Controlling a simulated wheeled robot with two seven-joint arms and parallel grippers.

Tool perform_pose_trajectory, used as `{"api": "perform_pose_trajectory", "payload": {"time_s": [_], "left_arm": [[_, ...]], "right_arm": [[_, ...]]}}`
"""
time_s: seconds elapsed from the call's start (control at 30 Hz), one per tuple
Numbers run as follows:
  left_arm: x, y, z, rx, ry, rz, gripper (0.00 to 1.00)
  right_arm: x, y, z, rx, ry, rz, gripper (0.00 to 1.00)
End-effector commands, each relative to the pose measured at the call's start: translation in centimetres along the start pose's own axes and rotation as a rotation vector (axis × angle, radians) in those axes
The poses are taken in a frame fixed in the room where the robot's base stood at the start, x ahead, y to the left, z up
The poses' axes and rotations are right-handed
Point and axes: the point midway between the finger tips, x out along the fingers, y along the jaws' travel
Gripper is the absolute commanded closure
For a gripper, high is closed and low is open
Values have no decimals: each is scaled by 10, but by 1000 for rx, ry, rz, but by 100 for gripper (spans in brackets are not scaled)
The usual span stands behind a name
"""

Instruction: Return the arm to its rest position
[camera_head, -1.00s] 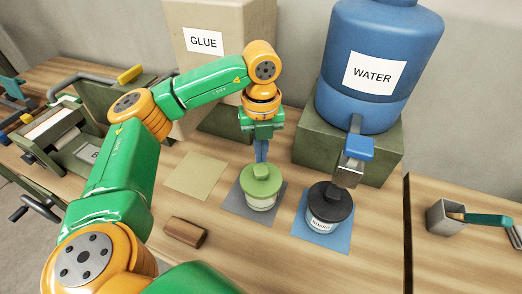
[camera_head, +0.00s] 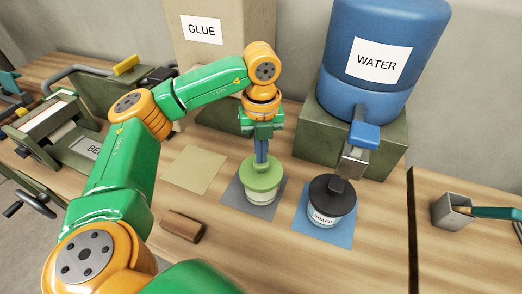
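My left arm comes in from the left, green and orange, and reaches over the table. Its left gripper (camera_head: 261,160) points straight down with its narrow blue-grey fingers over the green-lidded jar (camera_head: 261,180). The fingertips overlap the top of the lid in the picture; I cannot tell whether they touch it or how far they are apart. The jar stands upright on a dark grey mat (camera_head: 236,199). My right gripper is not in view.
A black-lidded jar (camera_head: 322,216) stands on a blue mat (camera_head: 345,236) beneath the spout of a blue WATER tank (camera_head: 378,95). A GLUE container (camera_head: 230,62) is behind my arm.

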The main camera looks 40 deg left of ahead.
Motion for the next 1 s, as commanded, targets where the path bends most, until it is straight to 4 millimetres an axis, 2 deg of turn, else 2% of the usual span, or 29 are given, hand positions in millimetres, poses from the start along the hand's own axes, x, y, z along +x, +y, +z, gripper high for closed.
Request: {"api": "perform_pose_trajectory", "payload": {"time_s": [0.43,1.0], "left_arm": [[-4,0,0,0,0,1,100],[-53,0,0,0,0,0,100]], "right_arm": [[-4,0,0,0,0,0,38],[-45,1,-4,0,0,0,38]]}}
